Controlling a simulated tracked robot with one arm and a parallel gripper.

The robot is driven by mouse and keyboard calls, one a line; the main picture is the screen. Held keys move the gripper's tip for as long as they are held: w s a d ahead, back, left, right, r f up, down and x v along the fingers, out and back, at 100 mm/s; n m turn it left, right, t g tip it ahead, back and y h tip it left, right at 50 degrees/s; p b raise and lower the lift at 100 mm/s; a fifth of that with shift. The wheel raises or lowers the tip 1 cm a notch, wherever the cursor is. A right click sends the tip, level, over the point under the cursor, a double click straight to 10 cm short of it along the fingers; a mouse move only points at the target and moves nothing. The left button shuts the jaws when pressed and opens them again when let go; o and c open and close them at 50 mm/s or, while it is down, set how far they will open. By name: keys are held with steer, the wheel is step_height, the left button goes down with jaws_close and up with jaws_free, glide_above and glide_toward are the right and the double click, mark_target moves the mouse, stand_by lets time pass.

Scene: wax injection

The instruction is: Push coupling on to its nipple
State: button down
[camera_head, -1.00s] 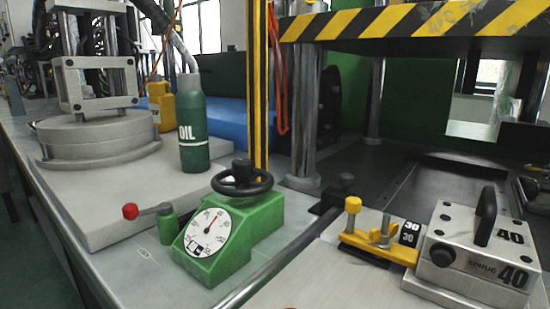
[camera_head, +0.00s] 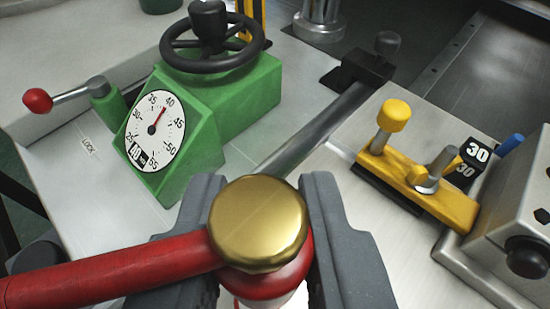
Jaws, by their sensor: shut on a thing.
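The coupling (camera_head: 258,222) has a round brass top, a red body and a red hose (camera_head: 110,264) running off to the left edge. My gripper (camera_head: 262,184) is shut on it, with one grey finger on each side, at the bottom middle of the view. A small whitish part shows below the red body, but I cannot tell what it is. I cannot make out the nipple. The coupling hides what is directly beneath it.
A green gauge box (camera_head: 190,130) with a black handwheel (camera_head: 212,42) stands behind left. A red-knobbed lever (camera_head: 38,100) is beside it. A yellow clamp (camera_head: 415,185) and a metal block (camera_head: 515,225) stand right. A metal bar (camera_head: 310,130) crosses the bench.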

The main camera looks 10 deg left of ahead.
mark_target(249, 290)
steer(key=shift+a, duration=0.3)
steer(key=shift+f, duration=0.1)
steer(key=shift+f, duration=0.25)
steer(key=shift+f+b, duration=1)
steer(key=shift+f, duration=1.4)
steer(key=shift+s+f+b, duration=0.1)
steer(key=shift+f+b, duration=0.55)
steer(key=shift+f, duration=0.8)
stand_by(0.7)
steer(key=c, duration=1.2)
jaws_free()
steer(key=shift+f, duration=0.1)
steer(key=shift+s, duration=0.15)
steer(key=p+v, duration=0.1)
steer(key=v, duration=1.2)
steer(key=shift+s+d, duration=0.15)
steer(key=shift+s, duration=0.1)
